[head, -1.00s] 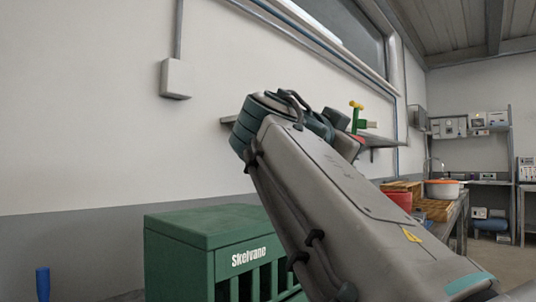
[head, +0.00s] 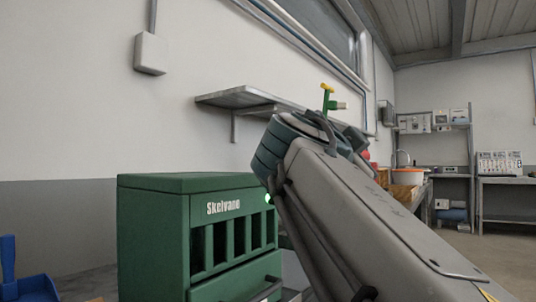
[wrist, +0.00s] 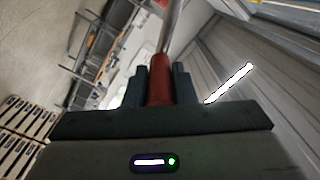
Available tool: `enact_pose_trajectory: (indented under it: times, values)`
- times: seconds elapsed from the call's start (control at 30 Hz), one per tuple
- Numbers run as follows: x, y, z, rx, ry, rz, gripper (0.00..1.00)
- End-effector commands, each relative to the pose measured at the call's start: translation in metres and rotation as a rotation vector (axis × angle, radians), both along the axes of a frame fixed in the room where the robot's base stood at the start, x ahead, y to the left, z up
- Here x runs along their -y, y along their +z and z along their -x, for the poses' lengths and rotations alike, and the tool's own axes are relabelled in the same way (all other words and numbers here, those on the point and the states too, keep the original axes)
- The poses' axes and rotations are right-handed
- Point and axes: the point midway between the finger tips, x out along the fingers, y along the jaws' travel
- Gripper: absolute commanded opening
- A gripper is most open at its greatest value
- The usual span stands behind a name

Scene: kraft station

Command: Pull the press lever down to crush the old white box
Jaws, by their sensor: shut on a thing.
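In the wrist view, my gripper (wrist: 160,92) is shut on the red grip (wrist: 160,72) of the press lever. A bare metal rod (wrist: 173,25) runs up from that grip to the top edge. In the head view my arm fills the right middle and hides its own end, so the gripper and the lever do not show there. The old white box is not visible in either view. A green slatted housing (head: 150,235) marked "Skelvano" stands left of my arm; I cannot tell whether it belongs to the press.
A wall shelf (head: 222,98) sits behind my arm, with a green and yellow item (head: 327,100) beyond the elbow. A blue dustpan (head: 32,288) lies at the lower left. A rear workbench (head: 510,181) stands far right. Open floor (head: 460,243) shows at right.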

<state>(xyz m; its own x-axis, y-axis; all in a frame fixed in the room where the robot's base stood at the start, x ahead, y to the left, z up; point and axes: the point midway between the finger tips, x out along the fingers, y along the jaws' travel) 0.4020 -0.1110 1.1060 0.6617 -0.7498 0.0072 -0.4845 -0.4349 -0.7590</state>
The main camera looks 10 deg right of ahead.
Motion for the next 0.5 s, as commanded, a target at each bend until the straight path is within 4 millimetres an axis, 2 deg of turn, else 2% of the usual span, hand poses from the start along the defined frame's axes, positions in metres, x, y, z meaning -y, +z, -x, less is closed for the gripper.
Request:
enact_pose_trajectory:
  times: [0.03,0.33,0.37,0.4,0.43,0.5]
  values:
    - [0.0008,-0.0068,-0.0002,-0.008,-0.004,-0.009,0.00]
    - [0.0018,-0.0095,-0.0005,-0.013,-0.007,-0.014,0.00]
    - [0.0019,-0.0096,-0.0006,-0.013,-0.007,-0.014,0.29]
    - [0.0021,-0.0097,-0.0006,-0.013,-0.008,-0.014,0.40]
    - [0.0023,-0.0096,-0.0005,-0.013,-0.008,-0.014,0.45]
    - [0.0025,-0.0089,-0.0006,-0.012,-0.009,-0.013,0.45]
